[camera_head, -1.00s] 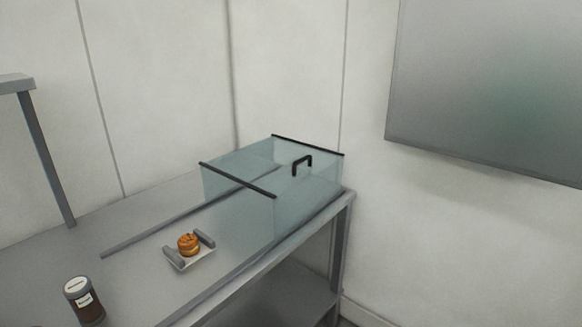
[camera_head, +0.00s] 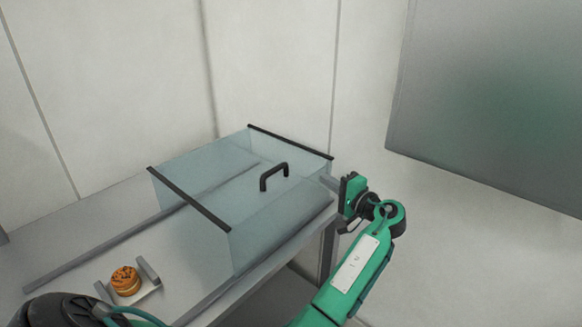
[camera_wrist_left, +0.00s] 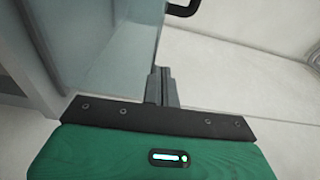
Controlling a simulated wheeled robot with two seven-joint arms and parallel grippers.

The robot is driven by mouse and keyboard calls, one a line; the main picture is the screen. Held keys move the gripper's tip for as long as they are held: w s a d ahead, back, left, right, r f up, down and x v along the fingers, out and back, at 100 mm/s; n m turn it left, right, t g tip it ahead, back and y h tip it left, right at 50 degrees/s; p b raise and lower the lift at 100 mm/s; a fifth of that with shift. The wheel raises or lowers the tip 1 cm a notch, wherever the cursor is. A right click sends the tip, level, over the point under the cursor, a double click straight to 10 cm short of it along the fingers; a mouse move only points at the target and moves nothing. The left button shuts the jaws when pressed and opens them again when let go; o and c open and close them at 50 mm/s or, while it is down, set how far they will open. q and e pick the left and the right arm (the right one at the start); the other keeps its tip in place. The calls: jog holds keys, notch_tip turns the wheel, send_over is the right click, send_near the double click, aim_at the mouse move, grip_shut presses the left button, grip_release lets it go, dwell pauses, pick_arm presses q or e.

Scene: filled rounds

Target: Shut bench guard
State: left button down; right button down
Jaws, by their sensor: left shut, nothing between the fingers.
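The bench guard (camera_head: 250,190) is a clear, bluish box with black top edges and a black arched handle (camera_head: 274,172). It stands at the right end of the metal bench, apart from the filled round (camera_head: 126,281), which sits uncovered on a small tray (camera_head: 149,290). My left gripper (camera_head: 332,184) is beside the guard's right end, its fingers shut and empty. In the left wrist view the shut fingers (camera_wrist_left: 162,86) are close to the guard's clear panel (camera_wrist_left: 85,45), with part of the handle (camera_wrist_left: 184,8) above. I cannot tell whether they touch. My right gripper is not in view.
A grey rail (camera_head: 95,247) runs along the bench behind the tray towards the guard. Bench surface between the tray and the guard is clear. Walls stand close behind, and a grey panel (camera_head: 490,100) hangs at the right.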

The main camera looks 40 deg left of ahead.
aim_at(296, 176)
pick_arm(q)
jog(key=shift+g, duration=0.3)
jog(key=p+x, duration=0.1)
jog(key=x, duration=0.2)
jog(key=r+p+x, duration=0.1)
jog(key=x, duration=0.2)
jog(key=r+p+x, duration=0.1)
jog(key=x, duration=0.3)
jog(key=shift+s+p, duration=0.1)
jog(key=shift+p, duration=0.3)
jog(key=shift+s+f+p, duration=0.2)
jog(key=shift+s+p, duration=0.1)
jog(key=shift+s, duration=0.05)
jog(key=s, duration=0.1)
jog(key=s+p, duration=0.1)
jog(key=shift+s+d, duration=0.2)
jog(key=shift+s, duration=0.35)
jog(key=shift+f, duration=0.2)
jog(key=shift+s, duration=0.1)
